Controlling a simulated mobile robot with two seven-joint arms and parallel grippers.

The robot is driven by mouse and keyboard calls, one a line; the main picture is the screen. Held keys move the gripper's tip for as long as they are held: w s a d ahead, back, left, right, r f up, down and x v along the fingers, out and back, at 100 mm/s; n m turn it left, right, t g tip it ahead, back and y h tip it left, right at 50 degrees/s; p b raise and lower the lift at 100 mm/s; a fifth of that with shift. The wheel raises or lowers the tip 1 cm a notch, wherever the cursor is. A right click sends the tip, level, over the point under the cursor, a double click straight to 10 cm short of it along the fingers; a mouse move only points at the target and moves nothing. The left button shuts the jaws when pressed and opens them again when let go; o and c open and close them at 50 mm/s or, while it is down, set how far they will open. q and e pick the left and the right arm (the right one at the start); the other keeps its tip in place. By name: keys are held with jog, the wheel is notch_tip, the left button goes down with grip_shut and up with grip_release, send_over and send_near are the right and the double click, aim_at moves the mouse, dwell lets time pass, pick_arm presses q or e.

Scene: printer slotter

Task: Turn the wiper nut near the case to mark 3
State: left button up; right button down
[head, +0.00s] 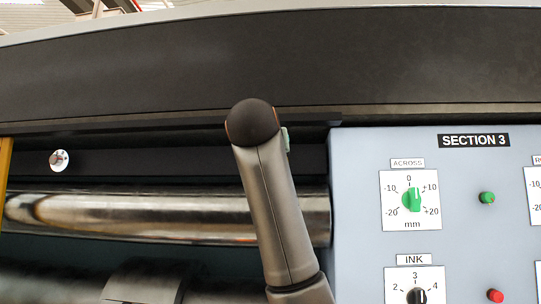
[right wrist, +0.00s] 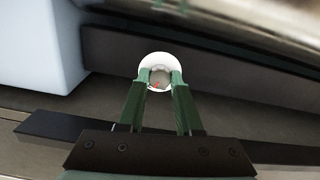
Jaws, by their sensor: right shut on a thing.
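The wiper nut near the case is a small grey nut (right wrist: 159,82) with a red mark, on a round white dial (right wrist: 157,58), in the right wrist view. The green fingers of my right gripper (right wrist: 161,78) are shut on the nut, one on each side. The dial's numbers cannot be read. In the head view my right arm hides this nut. Another wiper nut (head: 57,160) on a white dial sits at the far left of the dark bar, away from the case. My left gripper is not in view.
The light grey case (head: 350,150) with the SECTION 3 label stands right of my arm; its side (right wrist: 40,45) is close to the dial in the wrist view. It carries ACROSS and INK knobs and green and red buttons. A shiny roller (head: 150,215) lies below the bar.

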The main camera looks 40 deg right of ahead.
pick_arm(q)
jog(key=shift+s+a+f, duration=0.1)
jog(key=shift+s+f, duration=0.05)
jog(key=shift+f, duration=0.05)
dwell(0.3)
pick_arm(e)
jog(key=c, duration=0.6)
grip_release()
pick_arm(q)
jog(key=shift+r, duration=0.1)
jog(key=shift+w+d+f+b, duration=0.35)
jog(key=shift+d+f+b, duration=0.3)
jog(key=shift+b, duration=0.6)
pick_arm(e)
jog(key=v, duration=1.2)
jog(key=shift+s+a, duration=0.2)
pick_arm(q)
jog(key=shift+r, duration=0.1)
pick_arm(e)
jog(key=shift+r, duration=0.1)
